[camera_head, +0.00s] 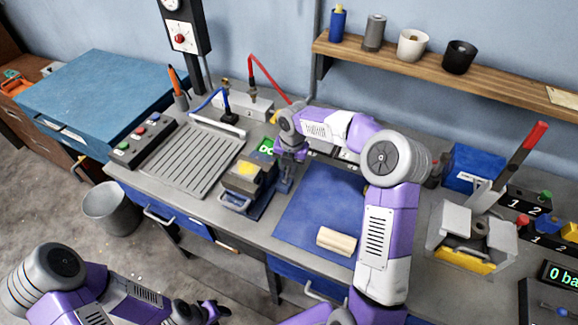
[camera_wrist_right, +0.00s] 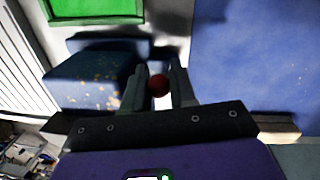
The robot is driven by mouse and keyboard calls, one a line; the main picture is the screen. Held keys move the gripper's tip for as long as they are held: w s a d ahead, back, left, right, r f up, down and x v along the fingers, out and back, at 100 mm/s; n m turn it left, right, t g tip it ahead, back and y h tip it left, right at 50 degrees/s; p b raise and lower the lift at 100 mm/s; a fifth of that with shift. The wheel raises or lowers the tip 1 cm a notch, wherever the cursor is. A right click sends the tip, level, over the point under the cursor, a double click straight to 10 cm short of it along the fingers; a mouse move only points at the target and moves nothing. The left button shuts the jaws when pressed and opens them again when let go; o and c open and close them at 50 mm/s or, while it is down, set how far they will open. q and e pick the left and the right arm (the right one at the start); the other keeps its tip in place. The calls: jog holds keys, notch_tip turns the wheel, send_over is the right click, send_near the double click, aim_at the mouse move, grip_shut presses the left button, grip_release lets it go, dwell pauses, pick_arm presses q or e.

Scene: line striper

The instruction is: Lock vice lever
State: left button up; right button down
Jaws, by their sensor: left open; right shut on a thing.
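The vice (camera_head: 262,203) stands on the bench left of the blue mat, with a yellow piece (camera_head: 246,169) at its top. In the right wrist view its blue, speckled body (camera_wrist_right: 95,80) is left of my fingers. My right gripper (camera_head: 286,182) reaches down at the vice's right side. In its wrist view the gripper (camera_wrist_right: 160,88) is shut on a dark red ball knob (camera_wrist_right: 158,85), which looks like the end of the vice lever. The rest of the lever is hidden. My left gripper (camera_head: 215,312) is open and empty, low in front of the bench.
A green display (camera_head: 267,146) is behind the vice. A slotted plate (camera_head: 187,160) lies to its left. The blue mat (camera_head: 310,215) holds a pale wooden block (camera_head: 336,241). A grey fixture with a red-handled lever (camera_head: 524,150) stands at the right.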

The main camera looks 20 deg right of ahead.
aim_at(284, 182)
jog(key=t+h+b, duration=0.1)
jog(key=b, duration=0.1)
jog(key=s+a+t+h+b, duration=0.1)
jog(key=b, duration=0.2)
jog(key=a+t+h+b, duration=0.1)
jog(key=h+b, duration=0.1)
jog(key=shift+s+r+b, duration=0.1)
jog(key=shift+s+b, duration=0.2)
jog(key=shift+b, duration=0.05)
jog(key=shift+s+a+r+t+h+b, duration=0.25)
jog(key=shift+t+h+b, duration=0.35)
jog(key=shift+b, duration=0.4)
